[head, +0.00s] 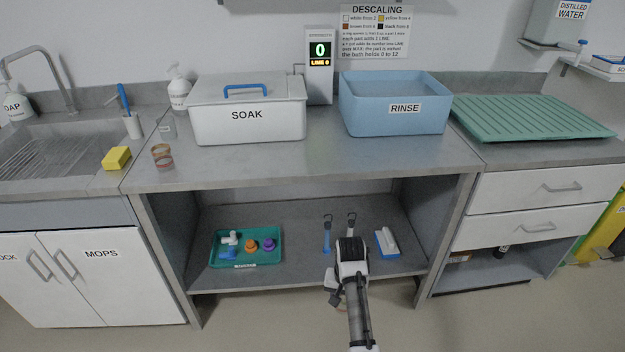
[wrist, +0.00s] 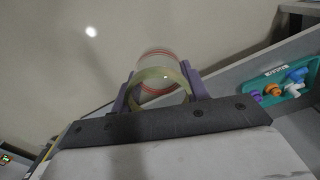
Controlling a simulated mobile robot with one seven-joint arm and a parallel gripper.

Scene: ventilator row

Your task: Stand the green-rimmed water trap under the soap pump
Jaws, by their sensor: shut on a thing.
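My gripper (wrist: 160,82) is shut around a clear, round water trap (wrist: 155,62) in the wrist view. Its near rim looks dull yellow-green, and thin red lines circle its far part. In the head view my arm reaches low in front of the open shelf; the fingers and held trap cannot be made out there. A white pump bottle (head: 179,92) stands on the counter left of the SOAK bath, its label too small to read. Another pump bottle (head: 16,107), marked SOAP, stands by the sink at far left.
A clear cup (head: 167,129) and a brown-and-red-banded clear piece (head: 162,156) stand before the white pump bottle. A yellow sponge (head: 117,158) lies left of them. The SOAK bath (head: 204,126), blue RINSE basin (head: 380,122) and green drying rack (head: 530,118) fill the counter's back. The counter front is clear.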

